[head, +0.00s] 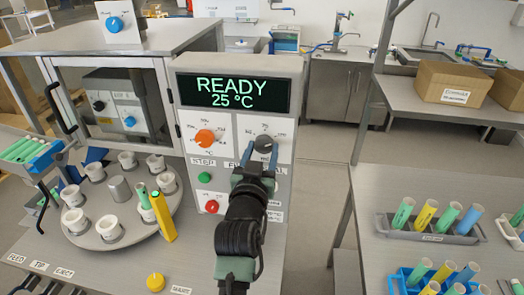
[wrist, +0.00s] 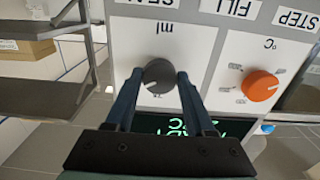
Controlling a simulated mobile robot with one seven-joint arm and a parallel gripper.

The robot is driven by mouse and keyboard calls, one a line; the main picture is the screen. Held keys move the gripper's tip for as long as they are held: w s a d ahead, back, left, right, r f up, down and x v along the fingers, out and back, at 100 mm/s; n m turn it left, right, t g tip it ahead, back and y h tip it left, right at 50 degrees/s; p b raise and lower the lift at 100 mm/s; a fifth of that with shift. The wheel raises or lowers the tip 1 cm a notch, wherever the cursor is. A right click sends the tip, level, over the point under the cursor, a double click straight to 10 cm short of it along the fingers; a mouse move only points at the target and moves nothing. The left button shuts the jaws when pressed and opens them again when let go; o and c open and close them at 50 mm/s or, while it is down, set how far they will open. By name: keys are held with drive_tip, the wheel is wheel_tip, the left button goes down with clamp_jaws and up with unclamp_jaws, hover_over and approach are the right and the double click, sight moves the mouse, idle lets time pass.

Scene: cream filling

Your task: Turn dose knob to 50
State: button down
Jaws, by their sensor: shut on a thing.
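The dose knob (head: 263,144) is a grey round dial on the right part of the machine's front panel, with small numbers around it. In the wrist view the knob (wrist: 159,77) appears upside down beside the letters "ml". My gripper (head: 258,158) reaches up to it from below. In the wrist view my gripper's blue fingers (wrist: 157,85) are on either side of the knob, shut on it. The exact setting is too small and partly covered to read.
The display (head: 233,93) reads READY, 25 °C. An orange temperature knob (head: 205,138) sits left of the dose knob, with green (head: 205,177) and red (head: 212,206) buttons below. A carousel (head: 125,228) with white cups stands at left. Tube racks (head: 425,228) stand at right.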

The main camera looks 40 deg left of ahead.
drive_tip(key=shift+n, duration=0.3)
drive_tip(key=n, duration=0.5)
drive_tip(key=n+p, duration=0.1)
drive_tip(key=n, duration=0.5)
drive_tip(key=shift+d+n, duration=0.1)
drive_tip(key=shift+n, duration=0.3)
drive_tip(key=n+p, duration=0.2)
drive_tip(key=n, duration=0.3)
drive_tip(key=shift+r+p, duration=0.15)
drive_tip(key=shift+p, duration=0.15)
drive_tip(key=n+p, duration=0.3)
drive_tip(key=n, duration=0.3)
drive_tip(key=shift+n, duration=0.4)
drive_tip(key=shift+c, duration=1.3)
unclamp_jaws()
